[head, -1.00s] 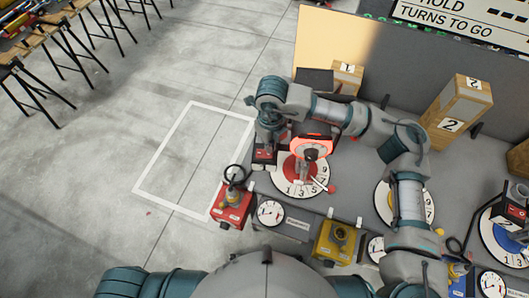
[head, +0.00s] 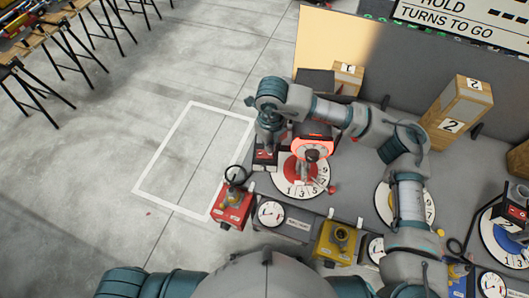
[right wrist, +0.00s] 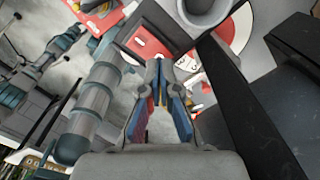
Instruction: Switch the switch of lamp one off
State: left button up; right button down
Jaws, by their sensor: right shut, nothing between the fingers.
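A black box with a red rocker switch (head: 264,158) stands left of the red numbered dial (head: 302,176). In the right wrist view the red switch face (right wrist: 149,46) with white marks lies just beyond the fingertips. My right gripper (right wrist: 160,64) is shut and empty, close over the switch; whether it touches cannot be told. In the head view my right gripper (head: 268,142) points down at the switch, partly hidden by my wrist. A red-glowing round piece (head: 312,147) sits above the dial. My left gripper is out of view; only its arm shows at bottom left.
A wooden box marked 1 (head: 349,77) stands behind my forearm, and a box marked 2 (head: 457,110) stands to the right. A red box with a plug (head: 232,209), a gauge (head: 270,214) and a yellow box (head: 337,242) line the front edge.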

jog(key=shift+f+b, duration=0.35)
jog(key=shift+f, duration=0.1)
jog(key=shift+f+b, duration=0.6)
jog(key=shift+f, duration=0.1)
dwell(0.5)
jog(key=shift+r+p, duration=1.65)
jog(key=shift+r, duration=1.9)
